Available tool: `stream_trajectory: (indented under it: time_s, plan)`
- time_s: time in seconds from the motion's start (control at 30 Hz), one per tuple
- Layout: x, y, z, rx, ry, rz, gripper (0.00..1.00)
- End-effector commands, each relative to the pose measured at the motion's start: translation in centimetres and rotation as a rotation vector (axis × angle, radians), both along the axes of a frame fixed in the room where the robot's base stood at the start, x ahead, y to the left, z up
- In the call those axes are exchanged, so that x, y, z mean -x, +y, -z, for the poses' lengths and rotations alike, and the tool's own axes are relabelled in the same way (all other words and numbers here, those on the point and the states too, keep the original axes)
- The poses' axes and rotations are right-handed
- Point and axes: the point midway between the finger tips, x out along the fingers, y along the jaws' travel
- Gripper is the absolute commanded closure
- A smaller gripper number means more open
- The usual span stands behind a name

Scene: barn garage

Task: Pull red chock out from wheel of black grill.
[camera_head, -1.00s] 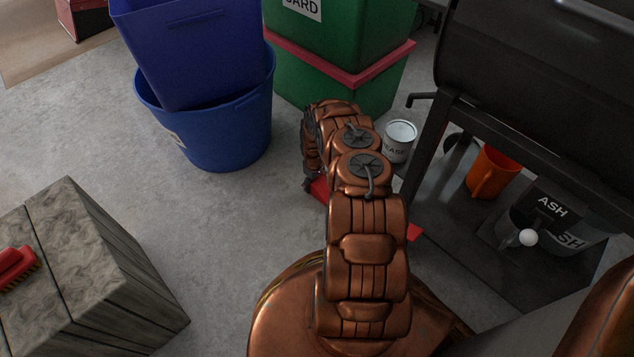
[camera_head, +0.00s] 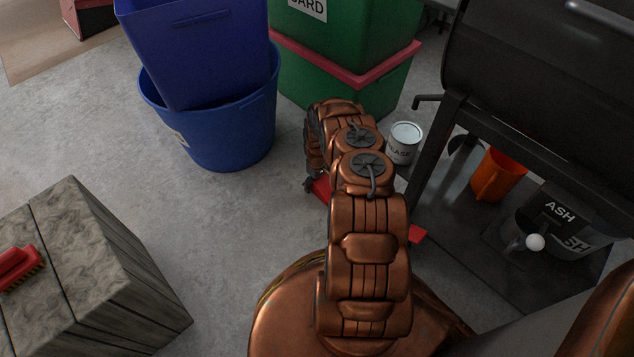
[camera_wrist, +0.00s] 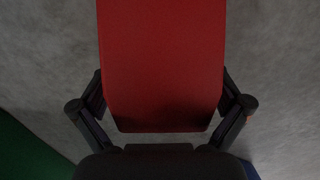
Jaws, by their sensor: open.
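The red chock (camera_head: 417,234) lies on the floor by the front of the black grill (camera_head: 540,75), mostly hidden behind my arm in the head view. In the wrist view the chock (camera_wrist: 162,65) fills the middle, its blunt end toward my palm. My gripper (camera_wrist: 162,104) is open, with one dark finger on each side of the chock. I cannot tell whether the fingers touch it. In the head view only a dark part of my gripper (camera_head: 308,186) shows beside the chock's left end. The chocked wheel contact is hidden.
A white can (camera_head: 404,150), an orange bucket (camera_head: 497,176) and an ash bucket (camera_head: 560,225) are at the grill. Blue tubs (camera_head: 215,130) and green bins (camera_head: 330,85) stand behind. A wooden crate (camera_head: 95,260) is at left. Floor between crate and arm is clear.

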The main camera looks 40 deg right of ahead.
Motion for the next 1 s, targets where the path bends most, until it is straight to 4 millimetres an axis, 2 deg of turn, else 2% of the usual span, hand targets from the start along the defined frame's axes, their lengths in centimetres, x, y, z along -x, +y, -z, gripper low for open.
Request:
stream_trajectory:
  time_s: [0.17,0.37,1.0]
  plan:
    - [0.0,0.1,-0.2,0.000,0.001,-0.001,0.00]
    - [0.0,0.1,-1.4,-0.001,0.001,-0.001,0.00]
    - [0.0,0.0,-8.9,0.001,0.000,0.000,0.00]
